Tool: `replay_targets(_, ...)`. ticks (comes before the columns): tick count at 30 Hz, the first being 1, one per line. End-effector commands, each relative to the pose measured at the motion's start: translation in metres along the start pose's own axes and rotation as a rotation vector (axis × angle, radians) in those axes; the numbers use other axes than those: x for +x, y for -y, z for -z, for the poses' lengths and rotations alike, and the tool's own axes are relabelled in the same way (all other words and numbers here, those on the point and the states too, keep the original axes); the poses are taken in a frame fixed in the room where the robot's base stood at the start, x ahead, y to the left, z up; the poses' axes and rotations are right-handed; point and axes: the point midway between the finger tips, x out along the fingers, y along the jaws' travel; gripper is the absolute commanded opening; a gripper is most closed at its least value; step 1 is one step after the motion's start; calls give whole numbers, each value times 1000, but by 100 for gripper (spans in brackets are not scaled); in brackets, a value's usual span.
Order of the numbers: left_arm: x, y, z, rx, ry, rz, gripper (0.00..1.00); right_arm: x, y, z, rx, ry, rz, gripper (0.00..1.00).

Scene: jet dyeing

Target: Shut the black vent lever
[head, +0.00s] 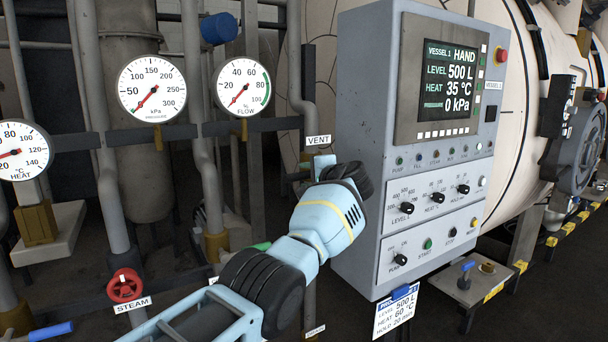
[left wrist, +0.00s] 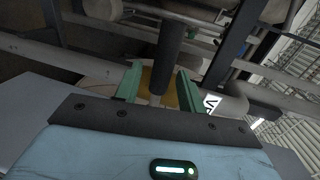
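The black vent lever (left wrist: 171,45) shows in the left wrist view as a dark round grip on a paler stem, with a brass-coloured part behind it. My left gripper (left wrist: 158,72) has its two green fingers apart, one on each side of the lever. The lever lies nearer the right finger in the picture; I cannot tell whether they touch. My right gripper is not in view.
The grey control cabinet (head: 365,110) stands close to the right of my left wrist. Pressure (head: 152,88) and flow (head: 241,87) gauges, with vertical pipes, are to the left. A red steam handwheel (head: 125,286) is at the lower left. A placard (head: 397,312) hangs under the cabinet.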

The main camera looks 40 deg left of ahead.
Motion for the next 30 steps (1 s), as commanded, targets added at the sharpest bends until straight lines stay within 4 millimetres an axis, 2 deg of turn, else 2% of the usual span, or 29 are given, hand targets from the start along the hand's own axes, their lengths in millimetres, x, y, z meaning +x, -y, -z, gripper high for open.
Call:
replay_targets(1, -9, 7, -1, -8, -3, 3, 40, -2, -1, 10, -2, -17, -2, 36)
replay_targets(3, -18, 9, -2, -10, -4, 4, 40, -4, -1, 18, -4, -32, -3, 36)
replay_targets(8, -41, 7, -1, -9, -4, 4, 40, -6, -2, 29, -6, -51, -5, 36)
replay_targets(13, -59, 5, -1, -4, -2, 3, 40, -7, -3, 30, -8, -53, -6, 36)
replay_targets(18, -65, 3, -1, -3, -1, 2, 40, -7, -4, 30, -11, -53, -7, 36)
replay_targets(30, -65, 3, -1, -2, 0, 1, 40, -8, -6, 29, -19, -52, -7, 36)
